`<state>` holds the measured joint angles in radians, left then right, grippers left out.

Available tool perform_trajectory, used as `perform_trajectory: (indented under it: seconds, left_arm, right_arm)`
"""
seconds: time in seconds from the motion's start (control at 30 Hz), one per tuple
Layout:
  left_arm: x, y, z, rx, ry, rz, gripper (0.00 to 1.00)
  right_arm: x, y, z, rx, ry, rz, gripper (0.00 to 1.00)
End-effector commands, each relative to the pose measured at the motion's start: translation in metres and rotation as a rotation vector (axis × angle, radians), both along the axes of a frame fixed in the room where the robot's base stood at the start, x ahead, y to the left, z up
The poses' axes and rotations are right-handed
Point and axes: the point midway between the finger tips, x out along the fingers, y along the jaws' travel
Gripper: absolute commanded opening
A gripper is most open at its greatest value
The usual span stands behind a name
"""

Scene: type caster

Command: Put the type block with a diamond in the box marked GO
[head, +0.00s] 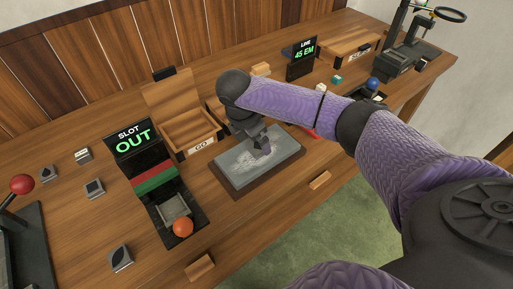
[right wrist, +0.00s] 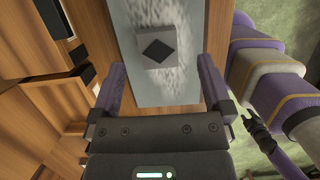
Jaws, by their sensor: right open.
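The type block with a dark diamond (right wrist: 158,48) lies on the pale grey slab in the right wrist view. In the head view my arm and gripper mostly hide it. The wooden box marked GO (head: 200,147) stands behind and left of the slab, lid raised. I cannot make out my left gripper.
A SLOT OUT display (head: 132,141) stands left of the GO box, with an orange knob (head: 183,227) in front. Several other type blocks (head: 94,188) lie at the left. A red-knobbed lever (head: 22,184) is at the far left. A LINE display (head: 303,58) stands at the back.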

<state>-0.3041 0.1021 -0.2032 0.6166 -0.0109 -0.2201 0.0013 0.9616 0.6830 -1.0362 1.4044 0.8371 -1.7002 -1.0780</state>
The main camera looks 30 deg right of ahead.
Motion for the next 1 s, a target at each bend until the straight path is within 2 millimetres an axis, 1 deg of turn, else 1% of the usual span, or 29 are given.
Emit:
perform_trajectory:
  seconds: [0.03,0.13,0.2,0.4,0.47,0.5,0.67,0.7,0.77,0.8,0.87,0.9,1.0]
  left_arm:
    - [-0.001,0.000,-0.010,0.000,0.003,0.000,0.59]
    - [-0.002,0.000,-0.015,-0.001,0.004,-0.001,0.59]
    - [-0.001,-0.001,-0.016,-0.002,0.003,0.000,0.59]
    - [0.000,-0.001,-0.014,-0.003,-0.001,0.000,0.59]
    - [0.001,-0.002,-0.014,-0.005,-0.002,0.000,0.59]
    - [0.001,-0.002,-0.014,-0.005,-0.002,0.000,0.59]
    - [0.001,-0.003,-0.014,-0.006,-0.003,0.001,0.59]
    - [0.001,-0.003,-0.014,-0.006,-0.003,0.002,0.59]
    - [0.001,-0.003,-0.014,-0.006,-0.003,0.002,0.59]
    - [0.001,-0.003,-0.014,-0.006,-0.003,0.002,0.59]
    - [0.001,-0.003,-0.014,-0.006,-0.002,0.002,0.59]
    - [0.001,-0.003,-0.014,-0.006,-0.002,0.003,0.59]
    - [0.001,-0.003,-0.014,-0.006,-0.002,0.003,0.59]
  right_arm:
    - [0.001,0.000,-0.017,0.001,0.003,-0.001,1.00]
    - [0.001,-0.005,-0.031,-0.001,0.002,-0.001,1.00]
    - [0.002,-0.006,-0.034,-0.001,0.000,0.000,1.00]
    - [0.002,-0.007,-0.033,-0.001,-0.002,0.001,1.00]
    - [0.002,-0.007,-0.033,-0.001,-0.002,0.001,0.87]
    - [0.002,-0.007,-0.033,-0.001,-0.002,0.001,0.79]
    - [0.002,-0.007,-0.033,-0.001,-0.001,0.000,0.45]
    - [0.002,-0.007,-0.033,-0.001,-0.001,0.000,0.36]
    - [0.002,-0.007,-0.033,-0.001,-0.001,0.000,0.24]
    - [0.002,-0.007,-0.033,-0.001,-0.001,0.000,0.15]
    - [0.002,-0.007,-0.033,-0.001,-0.001,0.000,0.03]
    - [0.002,-0.007,-0.033,-0.001,-0.001,0.000,0.00]
    - [0.002,-0.007,-0.033,-0.001,-0.002,0.001,0.00]
